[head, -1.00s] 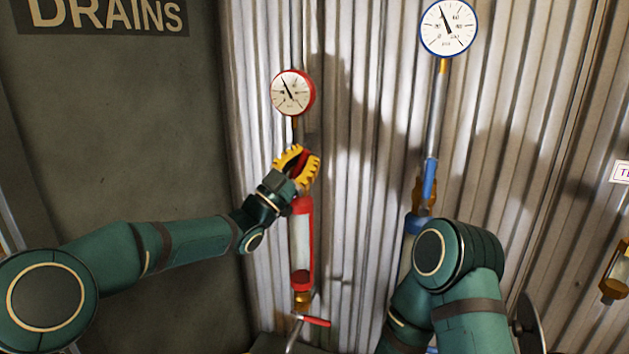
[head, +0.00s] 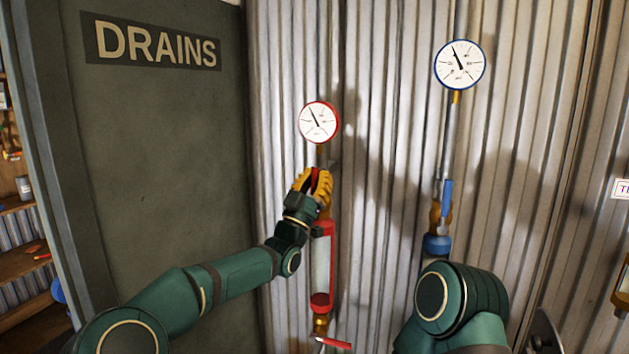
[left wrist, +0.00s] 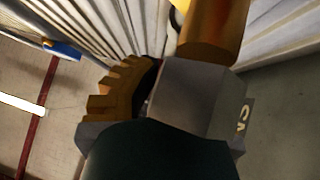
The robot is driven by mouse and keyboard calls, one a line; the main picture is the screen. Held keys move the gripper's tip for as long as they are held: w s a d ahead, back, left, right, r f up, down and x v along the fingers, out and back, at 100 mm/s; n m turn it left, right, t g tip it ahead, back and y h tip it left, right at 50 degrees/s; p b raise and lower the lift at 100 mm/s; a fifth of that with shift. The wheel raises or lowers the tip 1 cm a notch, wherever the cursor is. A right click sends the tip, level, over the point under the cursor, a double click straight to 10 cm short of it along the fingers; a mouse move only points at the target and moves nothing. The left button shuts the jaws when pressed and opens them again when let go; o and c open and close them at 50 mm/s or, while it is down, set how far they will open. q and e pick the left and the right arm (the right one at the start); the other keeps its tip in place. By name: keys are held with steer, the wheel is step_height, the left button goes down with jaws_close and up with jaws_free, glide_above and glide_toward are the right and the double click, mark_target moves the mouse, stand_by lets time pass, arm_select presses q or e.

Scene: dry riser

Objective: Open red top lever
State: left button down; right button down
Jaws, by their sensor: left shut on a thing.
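The red top lever (head: 315,181) is upright on the red pipe line, just below the red-rimmed gauge (head: 319,122). Only a small red part of it shows between the yellow fingers of my left gripper (head: 313,187). My left gripper is shut on the lever; the fingers hide most of it and the valve behind. In the left wrist view a toothed yellow finger (left wrist: 118,92) shows next to a brass fitting (left wrist: 214,32); the lever cannot be made out there. My right arm is in the head view, but its gripper is not.
Below is a red-capped sight glass (head: 321,265) and a red lower lever (head: 334,342). To the right stands the blue line with a blue lever (head: 447,205) and blue-rimmed gauge (head: 460,65). A grey DRAINS door (head: 160,150) is at left; corrugated wall behind.

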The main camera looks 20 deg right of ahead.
stand_by(0.4)
arm_select(q)
steer(key=c, duration=0.9)
jaws_free()
steer(key=shift+a, duration=0.1)
steer(key=v, duration=1.2)
